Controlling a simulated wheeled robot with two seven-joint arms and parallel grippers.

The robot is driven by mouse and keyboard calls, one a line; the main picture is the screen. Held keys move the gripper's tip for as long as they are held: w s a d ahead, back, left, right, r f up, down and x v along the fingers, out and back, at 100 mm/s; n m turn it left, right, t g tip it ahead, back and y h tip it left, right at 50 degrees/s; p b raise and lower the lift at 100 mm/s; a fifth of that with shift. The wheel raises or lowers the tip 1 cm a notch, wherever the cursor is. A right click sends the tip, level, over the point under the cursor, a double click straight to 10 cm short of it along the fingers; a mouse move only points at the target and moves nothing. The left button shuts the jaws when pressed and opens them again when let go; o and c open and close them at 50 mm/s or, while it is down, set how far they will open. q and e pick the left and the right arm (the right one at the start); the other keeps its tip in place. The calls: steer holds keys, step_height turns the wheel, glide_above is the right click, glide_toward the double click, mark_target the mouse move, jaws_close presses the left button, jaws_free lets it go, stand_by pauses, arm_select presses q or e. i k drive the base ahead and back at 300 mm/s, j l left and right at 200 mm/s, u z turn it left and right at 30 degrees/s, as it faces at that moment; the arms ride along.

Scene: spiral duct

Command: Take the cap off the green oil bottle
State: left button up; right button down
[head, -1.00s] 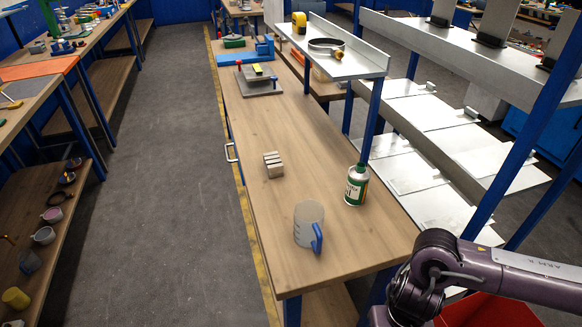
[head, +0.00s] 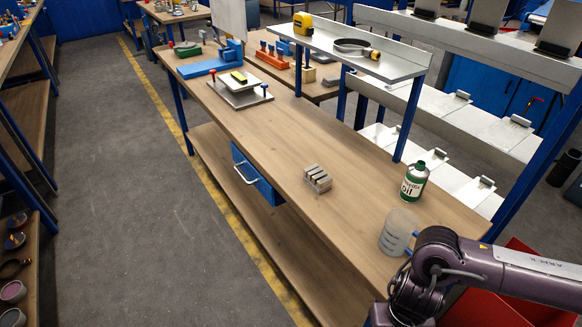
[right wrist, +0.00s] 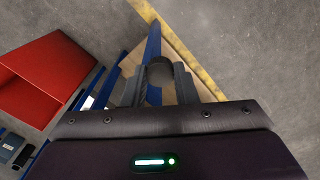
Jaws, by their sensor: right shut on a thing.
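The green oil bottle (head: 413,184), with a white label band, stands upright on the wooden workbench in the head view. Its narrow top looks dull green-grey, and I cannot tell at this size whether a cap sits on it. My right arm comes in at the lower right of the head view, with its gripper out of that picture. In the right wrist view my right gripper (right wrist: 160,79) is shut on a dark round thing (right wrist: 160,71), possibly the cap. The bottle does not show there. My left gripper is not in view.
A grey measuring jug (head: 398,232) with a blue handle stands near my right arm. A slotted metal block (head: 318,179) lies left of the bottle. A raised metal shelf (head: 375,60) stands behind. A red bin (right wrist: 45,78) is below. The bench (head: 262,135) has bare room mid-length.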

mark_target(416, 176)
steer(key=i+j+z, duration=0.2)
steer(key=i+j, duration=0.15)
steer(key=j, duration=0.25)
steer(key=i+j+z, duration=0.25)
steer(key=j, duration=0.4)
steer(key=i+j+z, duration=0.1)
steer(key=i+j, duration=0.15)
steer(key=i+j+z, duration=0.1)
steer(key=j, duration=0.35)
steer(key=i+j+z, duration=0.1)
steer(key=j, duration=0.3)
steer(key=i+j+z, duration=0.1)
steer(key=j, duration=0.3)
steer(key=i+j+z, duration=0.1)
steer(key=i+j, duration=0.15)
steer(key=j, duration=0.2)
steer(key=i+j+z, duration=0.1)
steer(key=j, duration=0.35)
steer(key=i+j+z, duration=0.1)
steer(key=j, duration=0.35)
steer(key=i+j, duration=0.2)
steer(key=j, duration=0.3)
steer(key=i+j+z, duration=0.15)
steer(key=j, duration=0.3)
